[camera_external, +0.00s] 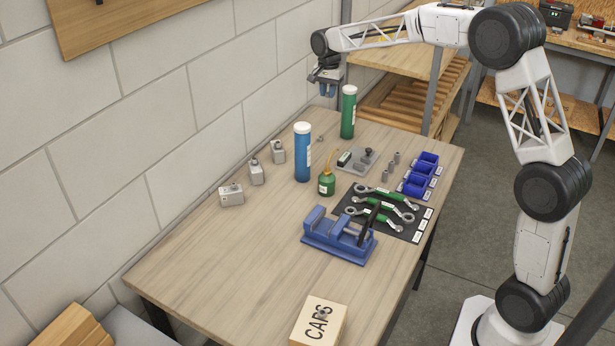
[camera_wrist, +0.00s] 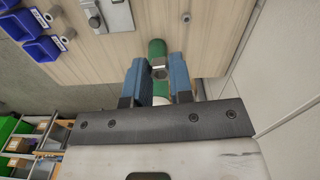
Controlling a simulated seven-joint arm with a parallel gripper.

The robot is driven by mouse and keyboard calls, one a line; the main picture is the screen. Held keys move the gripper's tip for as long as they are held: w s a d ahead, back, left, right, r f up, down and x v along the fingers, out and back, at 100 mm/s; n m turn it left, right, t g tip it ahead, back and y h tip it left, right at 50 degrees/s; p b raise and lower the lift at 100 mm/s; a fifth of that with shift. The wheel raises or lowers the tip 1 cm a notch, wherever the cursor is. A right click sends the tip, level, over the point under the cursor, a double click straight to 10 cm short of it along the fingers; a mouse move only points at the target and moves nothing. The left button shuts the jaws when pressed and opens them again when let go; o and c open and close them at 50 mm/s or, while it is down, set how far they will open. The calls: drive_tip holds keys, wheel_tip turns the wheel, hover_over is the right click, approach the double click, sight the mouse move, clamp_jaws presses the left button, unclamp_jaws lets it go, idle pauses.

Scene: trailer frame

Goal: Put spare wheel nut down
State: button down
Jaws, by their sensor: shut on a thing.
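My gripper (camera_external: 328,88) is high over the far left edge of the workbench, beside the green tube, in the external view. A similar small metal piece (camera_wrist: 186,18) lies on the bench (camera_wrist: 215,35).
A blue tube (camera_external: 302,155), a green oil can (camera_external: 326,184), a grey fixture plate (camera_external: 352,163) and blue bins (camera_external: 417,182) stand on the bench. A wrench mat (camera_external: 415,234), blue vise (camera_external: 338,241) and CAPS box (camera_external: 311,325) are nearer. The bench's left front is clear.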

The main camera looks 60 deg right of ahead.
drive_tip(key=s+a+r+n, duration=0.1)
drive_tip(key=s+a, duration=0.4)
drive_tip(key=a, duration=1)
drive_tip(key=s+a+r, duration=0.2)
drive_tip(key=s+a, duration=0.3)
drive_tip(key=a, duration=1)
drive_tip(key=s+a+r+n, duration=0.1)
drive_tip(key=s+a, duration=0.4)
drive_tip(key=a, duration=0.9)
drive_tip(key=s+a+f, duration=0.1)
drive_tip(key=s+a, duration=0.5)
drive_tip(key=s, duration=0.5)
drive_tip(key=s+a+f+n, duration=0.1)
drive_tip(key=s+a, duration=0.5)
drive_tip(key=s, duration=0.5)
drive_tip(key=s+a+f, duration=0.2)
drive_tip(key=s+a, duration=0.4)
drive_tip(key=s, duration=0.4)
wheel_tip(320, 180, down, 11)
drive_tip(key=shift+r, duration=0.15)
drive_tip(key=shift+a, duration=0.1)
hover_over(320, 329)
drive_tip(key=shift+f, duration=0.7)
